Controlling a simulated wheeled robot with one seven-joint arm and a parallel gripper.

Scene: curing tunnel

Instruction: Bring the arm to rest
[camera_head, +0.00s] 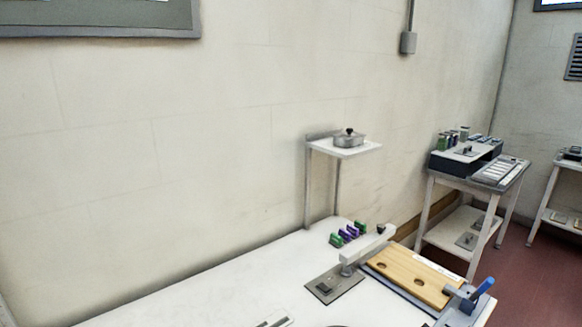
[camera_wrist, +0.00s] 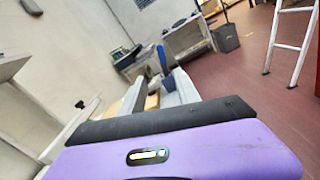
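My gripper (camera_wrist: 158,78) shows in the wrist view beyond its purple and black housing. Its two pale fingers stand apart with a gap between them, and I see nothing held there. Part of a tan board and a blue upright handle show through and beyond the gap. The gripper points across the white worktable toward the far end of the room. In the head view I cannot clearly make out the gripper; only small grey and dark shapes show at the bottom edge.
The white worktable (camera_head: 215,300) carries a tan board (camera_head: 412,274) with a blue-handled clamp (camera_head: 482,289), a grey plate (camera_head: 333,287) and several green and purple pieces. A small shelf (camera_head: 345,149) holds a lidded pot (camera_head: 349,138). The wall is close behind. A ladder (camera_wrist: 291,42) stands right.

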